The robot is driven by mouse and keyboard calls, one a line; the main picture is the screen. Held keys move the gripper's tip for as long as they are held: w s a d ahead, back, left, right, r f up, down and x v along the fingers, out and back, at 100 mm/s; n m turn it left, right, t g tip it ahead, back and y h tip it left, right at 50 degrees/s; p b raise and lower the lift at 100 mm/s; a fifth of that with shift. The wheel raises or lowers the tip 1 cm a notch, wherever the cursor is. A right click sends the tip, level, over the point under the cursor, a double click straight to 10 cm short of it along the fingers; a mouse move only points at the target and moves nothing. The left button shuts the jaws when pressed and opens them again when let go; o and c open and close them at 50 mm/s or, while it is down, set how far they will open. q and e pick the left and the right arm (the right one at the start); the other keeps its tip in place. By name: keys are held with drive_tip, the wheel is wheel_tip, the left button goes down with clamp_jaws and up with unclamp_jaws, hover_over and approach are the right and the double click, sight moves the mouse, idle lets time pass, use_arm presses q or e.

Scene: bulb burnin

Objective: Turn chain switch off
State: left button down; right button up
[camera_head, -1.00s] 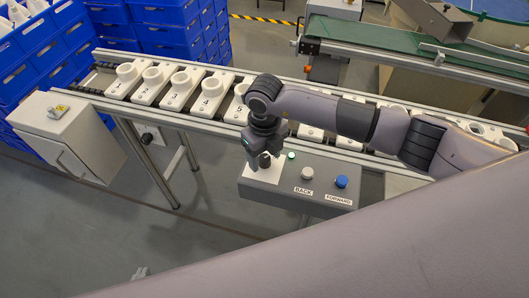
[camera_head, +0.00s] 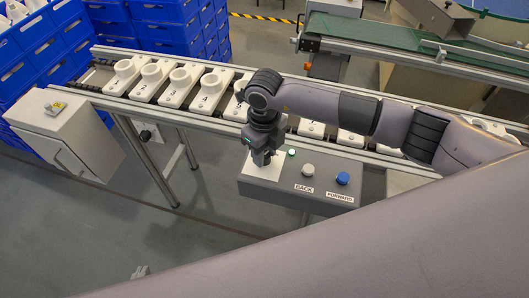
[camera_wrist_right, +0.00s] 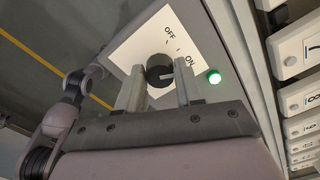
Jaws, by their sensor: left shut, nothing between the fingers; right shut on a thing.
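The switch is a round black knob (camera_wrist_right: 157,66) on a white plate (camera_wrist_right: 128,52) marked OFF and ON, seen in the right wrist view. A pale mark on the knob points toward the ON side. My right gripper (camera_wrist_right: 160,90) has its two fingers on either side of the knob and is shut on it. In the head view my right gripper (camera_head: 262,160) reaches down onto the plate at the box's left end and hides the knob. A lit green lamp (camera_wrist_right: 214,77) sits beside the plate.
The control box (camera_head: 262,187) also carries a white BACK button (camera_head: 308,170) and a blue FORWARD button (camera_head: 343,178). Behind it runs a conveyor (camera_head: 190,118) with several numbered white carriers. A grey cabinet (camera_head: 85,145) stands left. Open floor lies in front.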

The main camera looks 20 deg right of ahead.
drive_tip(key=n+b, duration=0.3)
drive_tip(key=n, duration=0.1)
drive_tip(key=shift+f+n+b, duration=0.2)
drive_tip(key=shift+n+b, duration=0.1)
drive_tip(key=shift+b, duration=0.1)
drive_tip(key=n+b, duration=0.3)
drive_tip(key=shift+n, duration=0.3)
drive_tip(key=shift+n+b, duration=0.7)
drive_tip(key=shift+b, duration=0.05)
drive_tip(key=shift+n+b, duration=0.3)
drive_tip(key=shift+n, duration=0.1)
drive_tip(key=shift+r+n+b, duration=0.15)
drive_tip(key=shift+n+b, duration=0.25)
drive_tip(key=shift+n, duration=0.1)
drive_tip(key=shift+n+b, duration=0.3)
drive_tip(key=shift+n, duration=0.2)
drive_tip(key=shift+r, duration=0.1)
drive_tip(key=o, duration=1)
